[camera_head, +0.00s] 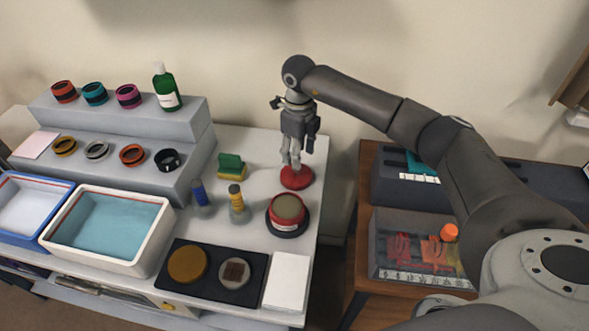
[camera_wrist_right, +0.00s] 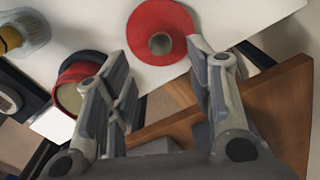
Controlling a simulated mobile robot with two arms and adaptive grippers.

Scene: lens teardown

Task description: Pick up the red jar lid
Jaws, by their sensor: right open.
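The red jar lid (camera_head: 297,178) is a round red disc lying on the white table near its right edge. In the right wrist view the lid (camera_wrist_right: 158,30) shows a grey round knob or hole at its middle. My right gripper (camera_head: 291,164) points down just above the lid in the head view, with its fingertips overlapping the lid there. In the right wrist view the right gripper (camera_wrist_right: 160,55) is open, with the lid beyond and between its fingers. I cannot tell whether the fingers touch it. My left gripper is not in view.
A red-banded jar (camera_head: 287,210) stands on a dark round base in front of the lid. A wooden side table (camera_head: 366,220) with bins is at right.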

